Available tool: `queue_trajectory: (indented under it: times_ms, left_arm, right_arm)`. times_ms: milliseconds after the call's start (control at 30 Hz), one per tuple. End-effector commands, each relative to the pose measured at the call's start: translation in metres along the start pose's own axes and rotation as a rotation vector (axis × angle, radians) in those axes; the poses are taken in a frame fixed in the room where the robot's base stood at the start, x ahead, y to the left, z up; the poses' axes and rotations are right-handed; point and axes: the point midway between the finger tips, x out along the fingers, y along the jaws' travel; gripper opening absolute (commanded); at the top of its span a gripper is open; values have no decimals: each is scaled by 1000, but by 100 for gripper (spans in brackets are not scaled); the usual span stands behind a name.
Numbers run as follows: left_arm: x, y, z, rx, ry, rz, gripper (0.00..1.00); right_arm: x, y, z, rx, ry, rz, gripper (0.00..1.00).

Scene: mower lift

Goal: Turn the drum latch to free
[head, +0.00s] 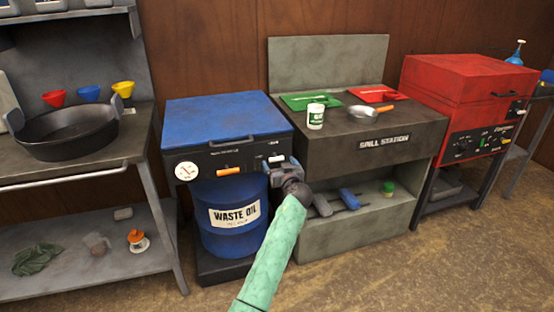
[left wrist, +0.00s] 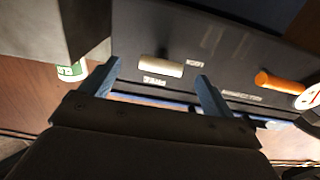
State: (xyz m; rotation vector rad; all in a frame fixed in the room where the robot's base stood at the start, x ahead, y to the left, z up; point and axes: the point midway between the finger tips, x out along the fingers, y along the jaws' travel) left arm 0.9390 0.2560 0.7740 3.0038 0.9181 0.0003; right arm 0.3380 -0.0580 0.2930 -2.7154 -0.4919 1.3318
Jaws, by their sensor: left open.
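A cream latch handle (head: 276,158) sits at the right end of the dark front panel above the blue waste oil drum (head: 235,215). In the left wrist view the handle (left wrist: 161,66) lies roughly level, with small upside-down labels beside and below it that seem to read LOCK and FREE. My left gripper (head: 284,168) is in front of that end of the panel. In the left wrist view its two fingers (left wrist: 159,70) are open, one on each side of the handle, with gaps visible. My right gripper is not in view.
An orange handle (head: 229,171) and a round gauge (head: 187,171) are on the same panel, under the blue lid (head: 225,115). The skill station bench (head: 365,135) stands close on the right, with a white tub (head: 315,117) on it. A metal workbench (head: 80,155) is on the left.

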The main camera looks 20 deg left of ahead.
Motion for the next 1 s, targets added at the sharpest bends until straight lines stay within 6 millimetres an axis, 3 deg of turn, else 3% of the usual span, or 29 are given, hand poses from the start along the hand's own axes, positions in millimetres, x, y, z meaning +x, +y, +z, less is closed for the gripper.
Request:
queue_trajectory:
  times_ms: [100,300,633,867,1000]
  left_arm:
    - [17,-1,-1,2,0,-1,88]
    - [33,0,0,1,0,0,88]
    - [36,0,0,1,0,0,88]
    - [36,0,0,1,-1,0,45]
    - [36,0,0,4,-1,0,45]
  right_arm:
    - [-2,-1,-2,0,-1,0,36]
    - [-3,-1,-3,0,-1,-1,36]
    - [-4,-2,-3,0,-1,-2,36]
    - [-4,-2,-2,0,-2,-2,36]
    - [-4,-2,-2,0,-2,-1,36]
